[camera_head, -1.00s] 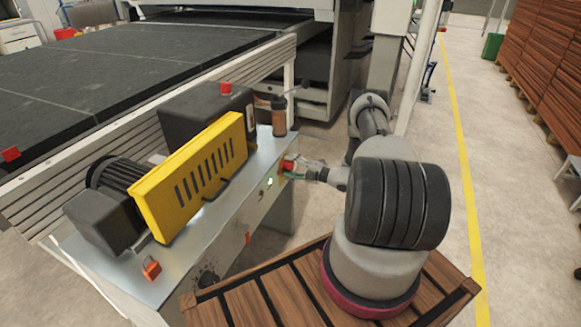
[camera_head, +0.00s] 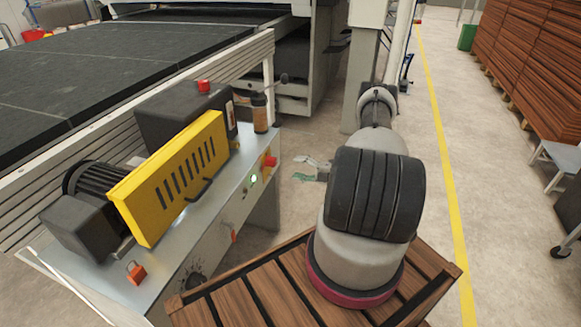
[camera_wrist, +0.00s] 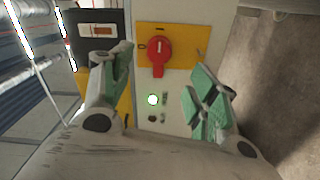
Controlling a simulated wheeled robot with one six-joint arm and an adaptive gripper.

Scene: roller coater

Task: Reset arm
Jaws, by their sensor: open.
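My gripper (camera_wrist: 165,95) is open and empty in the wrist view, its two green-padded fingers spread apart.
The roller coater has a yellow guard (camera_head: 172,178), a black motor (camera_head: 88,185) and a brown bottle (camera_head: 260,113) on its top. A dark conveyor (camera_head: 90,75) lies behind. Wood stacks (camera_head: 530,60) stand at right. The floor beside the yellow line (camera_head: 445,180) is clear.

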